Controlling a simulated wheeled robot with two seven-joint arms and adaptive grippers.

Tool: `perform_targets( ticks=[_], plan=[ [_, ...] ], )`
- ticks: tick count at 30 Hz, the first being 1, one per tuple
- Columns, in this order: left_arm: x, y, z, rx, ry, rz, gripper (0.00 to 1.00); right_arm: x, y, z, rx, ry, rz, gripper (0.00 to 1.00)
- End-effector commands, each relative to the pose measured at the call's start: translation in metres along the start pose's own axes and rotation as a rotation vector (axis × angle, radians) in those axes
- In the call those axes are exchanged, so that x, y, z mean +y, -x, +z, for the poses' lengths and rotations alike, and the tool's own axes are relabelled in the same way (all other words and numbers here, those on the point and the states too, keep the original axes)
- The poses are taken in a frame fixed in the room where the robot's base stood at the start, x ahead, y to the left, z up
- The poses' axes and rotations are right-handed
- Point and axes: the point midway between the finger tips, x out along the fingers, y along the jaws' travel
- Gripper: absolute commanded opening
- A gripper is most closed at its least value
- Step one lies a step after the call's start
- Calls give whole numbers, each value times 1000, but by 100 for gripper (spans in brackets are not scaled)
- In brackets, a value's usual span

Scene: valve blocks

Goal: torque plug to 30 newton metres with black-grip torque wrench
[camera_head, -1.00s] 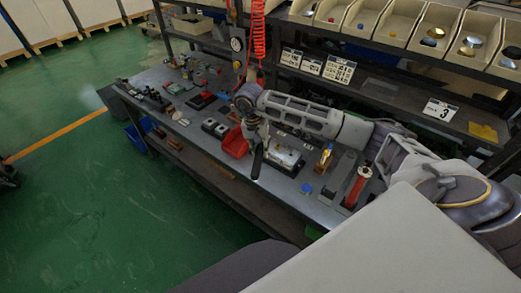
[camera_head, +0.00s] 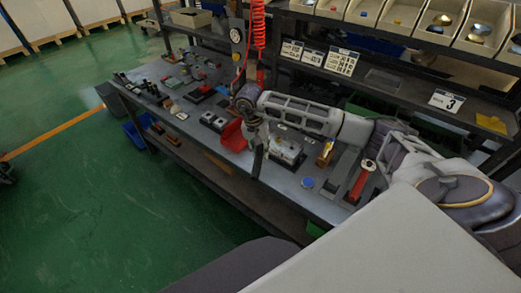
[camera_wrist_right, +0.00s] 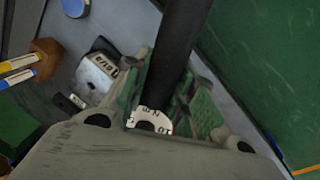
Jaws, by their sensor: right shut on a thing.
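My right gripper (camera_head: 256,136) is over the front edge of the workbench (camera_head: 232,172), shut on the black-grip torque wrench (camera_head: 258,164). The black grip hangs down below the fingers. In the right wrist view the black grip (camera_wrist_right: 178,45) runs up from between the green finger pads, with a white lettered ring (camera_wrist_right: 151,122) at its base. A silver valve block (camera_head: 286,149) sits on the bench just right of the wrench; it also shows in the right wrist view (camera_wrist_right: 96,76). The wrench head and the plug cannot be made out. My left gripper is not in view.
A red bin (camera_head: 233,137) stands close left of the wrench. To the right are a brown pen holder (camera_head: 325,154), a blue disc (camera_head: 307,183) and a red-handled tool (camera_head: 362,181). A red coiled hose (camera_head: 258,28) hangs behind. Bins line the shelf above.

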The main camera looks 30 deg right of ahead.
Motion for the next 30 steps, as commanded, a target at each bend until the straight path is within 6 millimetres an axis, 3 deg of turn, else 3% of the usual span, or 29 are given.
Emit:
perform_targets(
  ticks=[30],
  plan=[
    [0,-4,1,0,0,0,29,0,2,0,3,-1,-2,0]
  ],
)
